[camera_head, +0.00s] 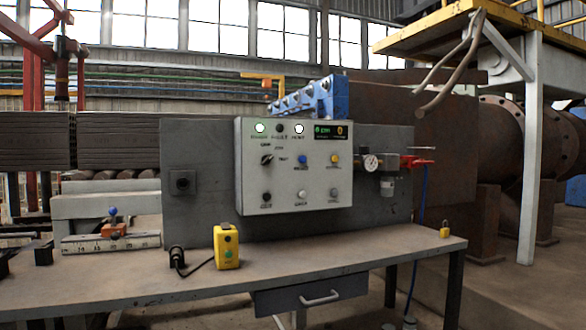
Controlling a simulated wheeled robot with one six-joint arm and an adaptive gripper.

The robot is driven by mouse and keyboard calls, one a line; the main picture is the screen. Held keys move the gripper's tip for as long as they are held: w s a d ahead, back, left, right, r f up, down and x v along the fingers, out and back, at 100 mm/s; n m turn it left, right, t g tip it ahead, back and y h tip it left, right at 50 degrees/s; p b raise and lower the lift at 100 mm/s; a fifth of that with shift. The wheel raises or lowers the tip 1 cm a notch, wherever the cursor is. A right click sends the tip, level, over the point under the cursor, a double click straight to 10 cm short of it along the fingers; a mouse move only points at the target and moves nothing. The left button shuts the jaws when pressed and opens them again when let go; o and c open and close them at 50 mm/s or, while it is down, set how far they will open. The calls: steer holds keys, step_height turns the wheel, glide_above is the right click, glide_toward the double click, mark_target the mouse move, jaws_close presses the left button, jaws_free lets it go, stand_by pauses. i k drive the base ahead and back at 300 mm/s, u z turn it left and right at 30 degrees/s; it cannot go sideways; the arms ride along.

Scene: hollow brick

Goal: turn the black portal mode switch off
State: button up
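A light grey control box (293,166) is mounted on a dark grey upright panel at the back of the bench. A black rotary selector (266,160) sits on the left of its face, with small labels around it. It looks like the mode switch, but its label is too small to read surely. Its handle seems tilted, and its exact setting is unclear. Another black control (266,197) sits below it. My gripper is not in view.
Lit white lamps (260,128), a small display (331,132), and blue (302,160) and yellow (334,160) buttons share the box. A yellow pendant (227,246) stands on the bench (300,262) in front. A regulator with gauge (371,163) is at the right.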

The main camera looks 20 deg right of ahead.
mark_target(266, 159)
steer(key=k, duration=0.65)
steer(key=u, duration=0.45)
steer(key=i, duration=1.35)
steer(key=z, duration=0.5)
